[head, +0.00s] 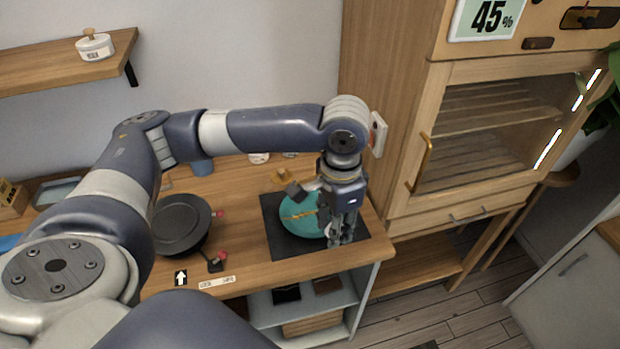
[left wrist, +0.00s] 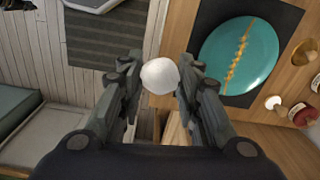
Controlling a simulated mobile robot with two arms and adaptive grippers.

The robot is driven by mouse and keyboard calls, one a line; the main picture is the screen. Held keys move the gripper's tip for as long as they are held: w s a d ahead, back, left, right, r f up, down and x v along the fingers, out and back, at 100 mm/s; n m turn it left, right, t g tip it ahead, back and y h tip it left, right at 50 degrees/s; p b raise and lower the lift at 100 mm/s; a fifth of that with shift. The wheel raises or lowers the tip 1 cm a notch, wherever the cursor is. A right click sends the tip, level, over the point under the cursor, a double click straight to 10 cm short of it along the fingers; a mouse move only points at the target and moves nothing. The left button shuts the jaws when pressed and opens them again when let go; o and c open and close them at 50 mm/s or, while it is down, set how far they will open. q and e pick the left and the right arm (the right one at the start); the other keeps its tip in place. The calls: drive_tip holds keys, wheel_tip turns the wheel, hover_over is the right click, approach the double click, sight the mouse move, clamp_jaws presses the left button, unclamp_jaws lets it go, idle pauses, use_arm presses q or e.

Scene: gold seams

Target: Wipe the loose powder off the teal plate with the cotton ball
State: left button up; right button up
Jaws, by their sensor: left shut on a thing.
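The teal plate (head: 300,216) lies on a dark mat (head: 284,246) on the wooden table, partly hidden behind my left gripper in the head view. In the left wrist view the teal plate (left wrist: 238,56) shows a gold seam across it. Loose powder cannot be made out apart from the seam. My left gripper (head: 340,238) is at the plate's right side. In the left wrist view my left gripper (left wrist: 160,80) is shut on the white cotton ball (left wrist: 160,75), held between its fingertips. My right gripper is not in view.
A round black turntable (head: 181,222) stands left of the mat. A wooden cabinet with a glass door (head: 490,135) stands to the right. A wall shelf (head: 60,72) holds a white jar (head: 95,47). Small containers stand along the table's back.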

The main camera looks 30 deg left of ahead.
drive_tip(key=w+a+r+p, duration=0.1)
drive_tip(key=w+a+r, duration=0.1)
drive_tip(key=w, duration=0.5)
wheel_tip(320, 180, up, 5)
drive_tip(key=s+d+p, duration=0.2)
drive_tip(key=p, duration=0.3)
use_arm(q)
drive_tip(key=w+a+f+m+b, duration=0.1)
drive_tip(key=w+a+f+m, duration=0.2)
drive_tip(key=m, duration=0.5)
drive_tip(key=w+a+f+m+b, duration=0.1)
drive_tip(key=w+a+f+m, duration=0.2)
drive_tip(key=m, duration=0.6)
drive_tip(key=w+a+f+m+b, duration=0.1)
drive_tip(key=w+a+f+m, duration=0.3)
drive_tip(key=a+m, duration=0.3)
drive_tip(key=shift+w+m, duration=0.8)
drive_tip(key=shift+m, duration=0.2)
drive_tip(key=shift+f+b, duration=0.45)
drive_tip(key=shift+b, duration=0.25)
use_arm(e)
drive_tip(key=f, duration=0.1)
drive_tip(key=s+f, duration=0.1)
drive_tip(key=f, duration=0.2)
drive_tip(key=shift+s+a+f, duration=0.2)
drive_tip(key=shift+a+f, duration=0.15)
use_arm(q)
drive_tip(key=shift+s, duration=0.1)
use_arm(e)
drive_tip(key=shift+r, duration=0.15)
